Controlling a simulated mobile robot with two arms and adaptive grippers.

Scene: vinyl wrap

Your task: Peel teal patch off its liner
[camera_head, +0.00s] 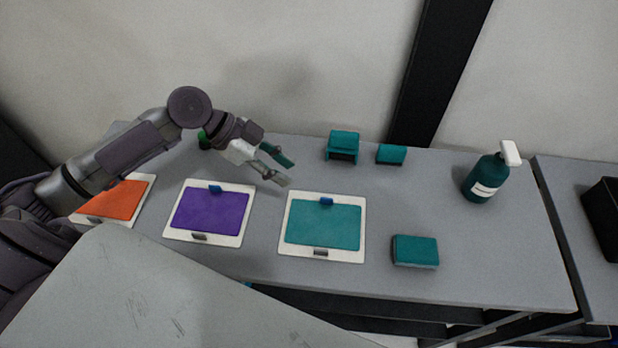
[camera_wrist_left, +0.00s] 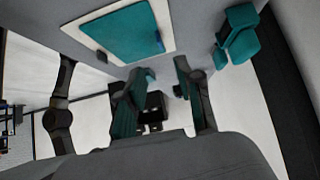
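The teal patch (camera_head: 323,223) lies flat on its white liner (camera_head: 285,239) at the middle of the grey table, with a blue tab at its far edge and a grey clip at its near edge. It also shows in the left wrist view (camera_wrist_left: 124,36). My left gripper (camera_head: 287,172) is open and empty above the table, behind and left of the teal patch, apart from it. In the left wrist view its two teal-padded fingers (camera_wrist_left: 158,92) stand apart with nothing between them. My right gripper is not in view.
A purple patch (camera_head: 209,209) and an orange patch (camera_head: 114,200) lie on liners to the left. A teal block (camera_head: 415,251), two teal items (camera_head: 343,146) (camera_head: 391,154) at the back and a spray bottle (camera_head: 486,178) stand around. The table's right part is mostly clear.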

